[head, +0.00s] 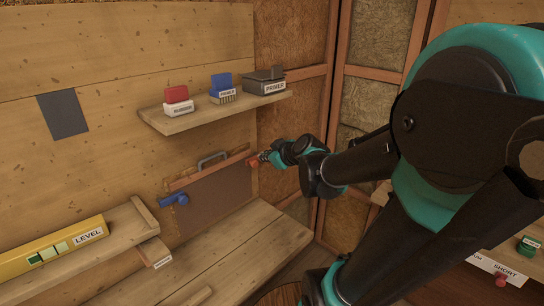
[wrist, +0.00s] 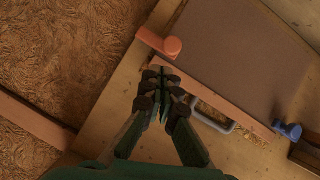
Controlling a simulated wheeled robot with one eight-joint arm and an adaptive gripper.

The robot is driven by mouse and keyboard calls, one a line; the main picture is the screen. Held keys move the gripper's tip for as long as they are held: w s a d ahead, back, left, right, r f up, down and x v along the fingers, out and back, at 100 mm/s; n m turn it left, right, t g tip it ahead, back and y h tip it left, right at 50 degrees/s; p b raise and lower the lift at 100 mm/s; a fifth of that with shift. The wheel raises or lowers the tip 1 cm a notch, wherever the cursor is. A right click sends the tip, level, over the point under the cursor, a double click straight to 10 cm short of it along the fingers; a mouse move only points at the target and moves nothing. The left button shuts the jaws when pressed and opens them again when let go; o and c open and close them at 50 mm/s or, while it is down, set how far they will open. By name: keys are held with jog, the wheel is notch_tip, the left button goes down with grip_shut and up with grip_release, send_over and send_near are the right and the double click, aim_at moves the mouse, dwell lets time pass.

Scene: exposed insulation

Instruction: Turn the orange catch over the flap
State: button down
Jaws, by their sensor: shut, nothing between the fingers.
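The orange catch (wrist: 158,42) sits at a corner of the brown flap (wrist: 240,50) in the wrist view. Its round end is by the flap's edge, and its bar points away from the flap. In the head view the orange catch (head: 254,162) is small, at the flap's upper right, partly hidden by my gripper. The flap (head: 213,202) lies upright against the wooden wall. My gripper (wrist: 166,72) is shut and empty, its tips just short of the catch; I cannot tell whether they touch. It also shows in the head view (head: 264,157).
A blue catch (head: 177,200) is at the flap's left side. A grey handle (head: 212,158) stands at the flap's top edge. A wooden bench (head: 240,250) is below. A yellow level (head: 50,250) lies at left.

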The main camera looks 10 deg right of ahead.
jog(key=shift+v, duration=2.5)
jog(key=s+d+f+m+g+h, duration=0.2)
jog(key=s+d+f+m+g, duration=0.1)
jog(key=s+f, duration=0.4)
jog(key=s+d+f+m+g+h, duration=0.3)
jog(key=s+f+m, duration=0.3)
jog(key=f, duration=0.6)
jog(key=shift+s+f+m+g, duration=0.35)
jog(key=shift+s+g, duration=0.15)
jog(key=shift+s, duration=0.7)
